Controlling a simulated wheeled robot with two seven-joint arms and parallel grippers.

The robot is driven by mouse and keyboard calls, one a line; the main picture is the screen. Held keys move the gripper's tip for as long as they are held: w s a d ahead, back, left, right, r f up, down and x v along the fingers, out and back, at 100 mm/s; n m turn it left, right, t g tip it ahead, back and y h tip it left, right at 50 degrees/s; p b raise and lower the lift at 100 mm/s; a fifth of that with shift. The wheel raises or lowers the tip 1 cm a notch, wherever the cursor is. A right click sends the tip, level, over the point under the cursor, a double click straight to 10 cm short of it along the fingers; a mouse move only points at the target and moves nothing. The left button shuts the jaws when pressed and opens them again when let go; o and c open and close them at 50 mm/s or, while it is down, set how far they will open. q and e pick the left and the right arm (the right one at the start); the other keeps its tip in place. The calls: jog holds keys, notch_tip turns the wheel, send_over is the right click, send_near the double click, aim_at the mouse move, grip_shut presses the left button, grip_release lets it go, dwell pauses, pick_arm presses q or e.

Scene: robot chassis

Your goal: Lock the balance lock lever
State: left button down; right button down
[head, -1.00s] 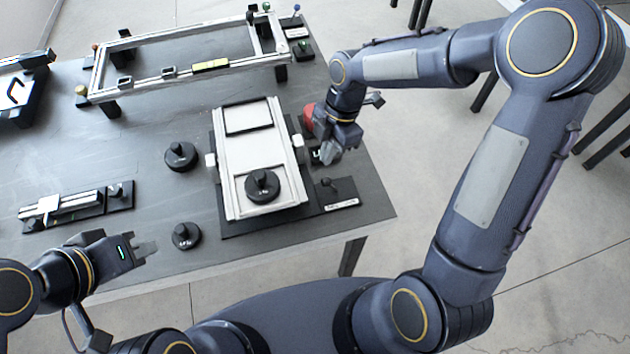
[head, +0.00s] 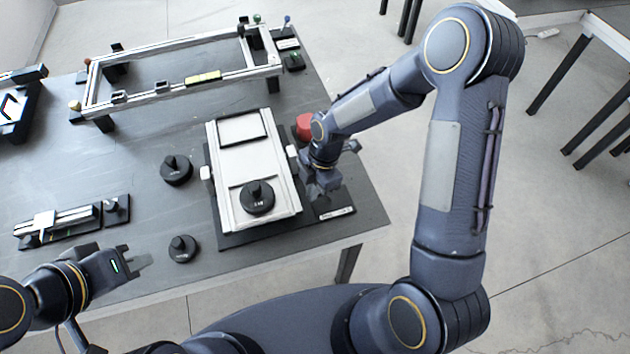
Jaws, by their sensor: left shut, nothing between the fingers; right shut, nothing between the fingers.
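A white balance-like plate assembly (head: 240,158) lies on a black base on the table, with a black weight (head: 257,199) on its front part. At its front right corner a black plate with a white label (head: 336,213) sticks out. The small dark lever on that plate is mostly hidden behind my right gripper (head: 324,190), which is shut and points down over it. I cannot tell whether the gripper touches the lever. My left gripper (head: 142,262) is shut and empty near the table's front edge.
A red button or knob (head: 304,127) sits behind my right gripper. Two black weights (head: 176,169) (head: 183,248) stand left of the balance. A slide device (head: 62,226) lies at left. A raised metal frame (head: 176,68) spans the back.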

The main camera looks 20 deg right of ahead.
jog(key=shift+d, duration=0.15)
dwell(0.3)
jog(key=shift+d+r+y+b, duration=0.2)
jog(key=shift+y+b, duration=0.1)
jog(key=shift+y, duration=0.1)
jog(key=shift+d, duration=0.1)
jog(key=shift+d+r+y+b, duration=0.15)
jog(key=shift+d+y+b, duration=0.7)
jog(key=shift+y, duration=0.25)
jog(key=d+y+b, duration=0.2)
jog(key=y+b, duration=0.1)
jog(key=shift+w+d, duration=0.1)
jog(key=shift+d, duration=0.3)
jog(key=shift+r+y, duration=0.4)
jog(key=shift+r, duration=0.1)
